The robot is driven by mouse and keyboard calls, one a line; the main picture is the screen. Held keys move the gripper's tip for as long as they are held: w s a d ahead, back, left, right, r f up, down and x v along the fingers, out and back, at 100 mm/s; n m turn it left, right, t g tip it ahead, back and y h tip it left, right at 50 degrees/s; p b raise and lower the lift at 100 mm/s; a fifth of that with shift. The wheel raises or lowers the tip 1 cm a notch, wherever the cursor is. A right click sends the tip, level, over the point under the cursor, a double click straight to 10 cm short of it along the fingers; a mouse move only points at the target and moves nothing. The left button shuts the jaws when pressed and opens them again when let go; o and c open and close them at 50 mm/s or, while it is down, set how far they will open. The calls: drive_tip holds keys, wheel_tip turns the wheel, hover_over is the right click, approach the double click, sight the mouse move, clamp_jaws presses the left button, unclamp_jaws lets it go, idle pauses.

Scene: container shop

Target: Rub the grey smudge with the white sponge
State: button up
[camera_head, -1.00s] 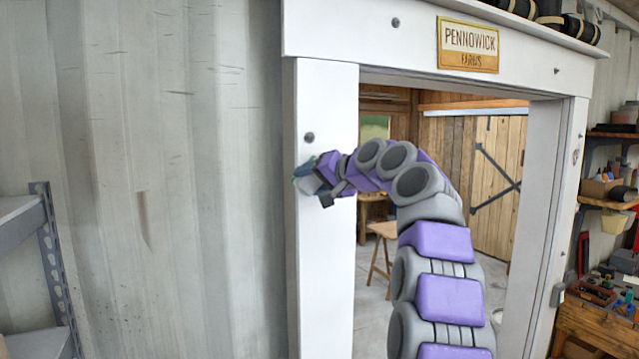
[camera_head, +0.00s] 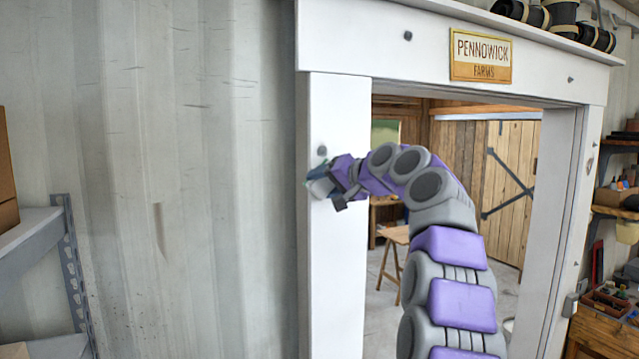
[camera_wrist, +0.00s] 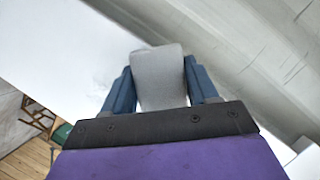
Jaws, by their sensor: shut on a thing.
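My gripper (camera_head: 322,184) is at the white left post (camera_head: 337,265) of the door frame, just below a dark round bolt (camera_head: 322,150). In the wrist view, my gripper's two blue fingers (camera_wrist: 160,77) are shut on the white sponge (camera_wrist: 160,85), one on each side. The sponge is at the post's face; whether it touches cannot be told for certain. A faint grey patch, perhaps the smudge (camera_wrist: 103,76), shows on the white surface left of the sponge in the wrist view. The head view shows no clear smudge; my gripper covers that part of the post.
A grey corrugated wall (camera_head: 200,200) lies left of the post. A metal shelf (camera_head: 40,240) with a brown box (camera_head: 5,170) stands at far left. The doorway opens right of the post, with a wooden stool (camera_head: 395,240) beyond. A Pennowick Farms sign (camera_head: 481,58) hangs above.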

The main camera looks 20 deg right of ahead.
drive_tip(key=d+p, duration=0.1)
drive_tip(key=d, duration=0.4)
drive_tip(key=shift+w+d+p, duration=0.1)
drive_tip(key=shift+d+p, duration=0.2)
drive_tip(key=shift+d, duration=0.1)
idle(0.3)
drive_tip(key=s+b, duration=0.3)
drive_tip(key=s, duration=0.3)
drive_tip(key=shift+b, duration=0.4)
drive_tip(key=shift+s+f, duration=0.1)
drive_tip(key=s+b, duration=0.1)
drive_tip(key=s, duration=0.2)
